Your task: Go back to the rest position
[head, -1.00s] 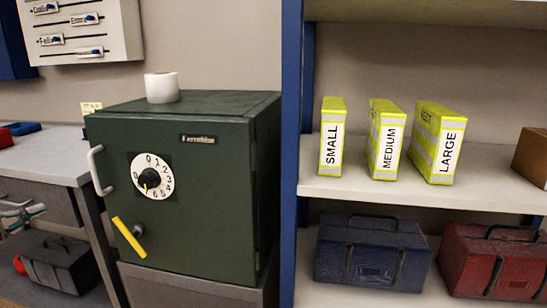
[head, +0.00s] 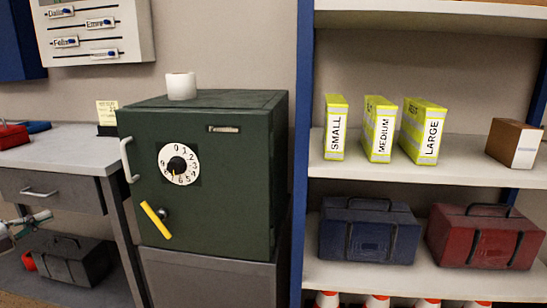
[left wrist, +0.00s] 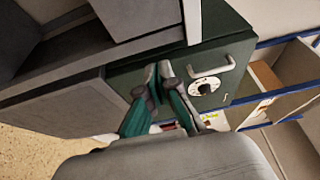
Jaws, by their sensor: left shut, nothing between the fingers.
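My left gripper (head: 42,216) shows only in part at the left edge of the head view, in front of the desk and above a dark toolbox. In the left wrist view my left gripper (left wrist: 163,72) has its fingers shut together with nothing between them. There the green safe (left wrist: 235,50) lies beyond the fingertips. My right gripper is in neither view.
A green safe (head: 215,215) with a dial and yellow handle stands shut, with a white roll (head: 181,86) on top. A grey desk (head: 60,148) is left of it. A shelf (head: 465,143) at right holds yellow-wrapped packs, a box and toolboxes.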

